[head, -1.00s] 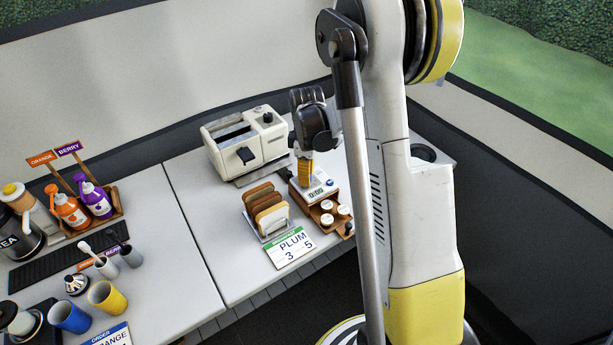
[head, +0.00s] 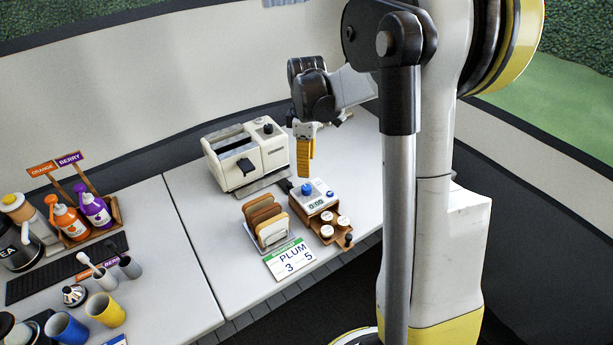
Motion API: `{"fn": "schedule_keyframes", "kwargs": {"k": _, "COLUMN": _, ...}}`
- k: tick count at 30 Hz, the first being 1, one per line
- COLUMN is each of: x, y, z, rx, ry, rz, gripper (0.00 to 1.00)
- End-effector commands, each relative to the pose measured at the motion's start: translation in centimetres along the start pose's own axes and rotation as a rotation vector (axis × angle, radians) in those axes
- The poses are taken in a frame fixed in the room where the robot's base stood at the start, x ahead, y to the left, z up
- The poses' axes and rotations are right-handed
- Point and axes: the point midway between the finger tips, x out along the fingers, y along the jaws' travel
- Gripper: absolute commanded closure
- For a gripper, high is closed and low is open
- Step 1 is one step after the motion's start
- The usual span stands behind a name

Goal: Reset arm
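My gripper (head: 306,150) hangs above the table, right of the toaster and above the timer. Its yellow finger points down, and only one finger shows clearly. I cannot tell whether it is open or shut, and no held thing shows. The rest of my arm rises on the right side of the picture.
A cream toaster (head: 247,158) stands behind a rack of bread slices (head: 266,222). A white timer with a blue knob (head: 313,197) sits on a wooden holder with several jars. Pump bottles (head: 68,217) and cups (head: 105,309) stand left.

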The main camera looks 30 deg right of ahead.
Motion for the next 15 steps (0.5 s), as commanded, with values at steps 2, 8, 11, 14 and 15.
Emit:
{"fn": "schedule_keyframes", "kwargs": {"k": 2, "x": -1.0, "y": 0.0, "z": 0.0, "rx": 0.0, "ry": 0.0, "rz": 0.0, "gripper": 0.52}}
{"fn": "schedule_keyframes", "kwargs": {"k": 8, "x": -1.9, "y": 0.0, "z": 0.0, "rx": 0.0, "ry": 0.0, "rz": 0.0, "gripper": 0.52}}
{"fn": "schedule_keyframes", "kwargs": {"k": 11, "x": -1.9, "y": 0.0, "z": 0.0, "rx": 0.0, "ry": 0.0, "rz": 0.0, "gripper": 0.52}}
{"fn": "schedule_keyframes", "kwargs": {"k": 14, "x": -1.9, "y": 0.0, "z": 0.0, "rx": 0.0, "ry": 0.0, "rz": 0.0, "gripper": 0.52}}
{"fn": "schedule_keyframes", "kwargs": {"k": 15, "x": -1.9, "y": 0.0, "z": 0.0, "rx": 0.0, "ry": 0.0, "rz": 0.0, "gripper": 0.52}}
